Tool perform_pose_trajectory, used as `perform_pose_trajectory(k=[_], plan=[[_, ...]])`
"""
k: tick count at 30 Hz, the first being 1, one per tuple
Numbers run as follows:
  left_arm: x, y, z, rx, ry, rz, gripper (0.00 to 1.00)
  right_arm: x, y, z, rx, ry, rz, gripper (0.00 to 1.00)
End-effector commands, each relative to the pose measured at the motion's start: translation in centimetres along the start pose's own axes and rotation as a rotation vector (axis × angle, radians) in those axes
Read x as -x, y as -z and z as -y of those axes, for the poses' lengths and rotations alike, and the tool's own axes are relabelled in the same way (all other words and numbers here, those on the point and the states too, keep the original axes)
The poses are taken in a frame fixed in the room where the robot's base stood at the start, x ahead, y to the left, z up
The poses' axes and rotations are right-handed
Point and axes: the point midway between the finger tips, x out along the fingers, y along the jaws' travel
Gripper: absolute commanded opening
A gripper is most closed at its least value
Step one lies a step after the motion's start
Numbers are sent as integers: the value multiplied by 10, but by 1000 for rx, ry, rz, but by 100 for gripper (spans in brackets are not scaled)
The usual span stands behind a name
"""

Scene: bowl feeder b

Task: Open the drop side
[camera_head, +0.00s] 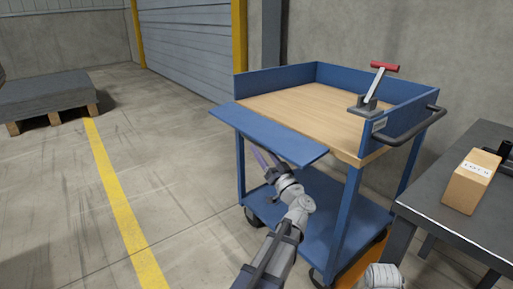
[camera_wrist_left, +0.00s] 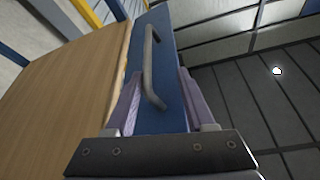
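The blue drop side (camera_head: 268,132) of the cart is swung outward from the wooden deck (camera_head: 315,108) and lies roughly flat at the cart's near left side. In the left wrist view, the drop side (camera_wrist_left: 172,95) carries a grey bar handle (camera_wrist_left: 150,62). My left gripper (camera_head: 262,158) is just below the panel's outer edge in the head view. In the left wrist view, its fingers (camera_wrist_left: 160,75) are apart, with the panel and handle in the gap between them. I cannot tell whether they touch. The handle is hidden in the head view. My right gripper is out of view.
A toggle clamp with a red grip (camera_head: 384,67) stands at the deck's right corner, near the cart's push handle (camera_head: 410,127). A dark table (camera_head: 440,212) with a cardboard box (camera_head: 471,181) stands at right.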

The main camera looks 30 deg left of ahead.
Motion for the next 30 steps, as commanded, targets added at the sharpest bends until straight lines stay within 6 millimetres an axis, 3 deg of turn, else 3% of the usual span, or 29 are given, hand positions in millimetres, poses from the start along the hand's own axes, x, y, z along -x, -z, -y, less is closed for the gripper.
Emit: perform_pose_trajectory(k=[4,17,30], plan=[[12,-1,3,0,4,1,45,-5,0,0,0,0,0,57],[17,-1,2,0,4,1,45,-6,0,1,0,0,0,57],[46,-1,0,1,2,1,45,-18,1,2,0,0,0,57]])
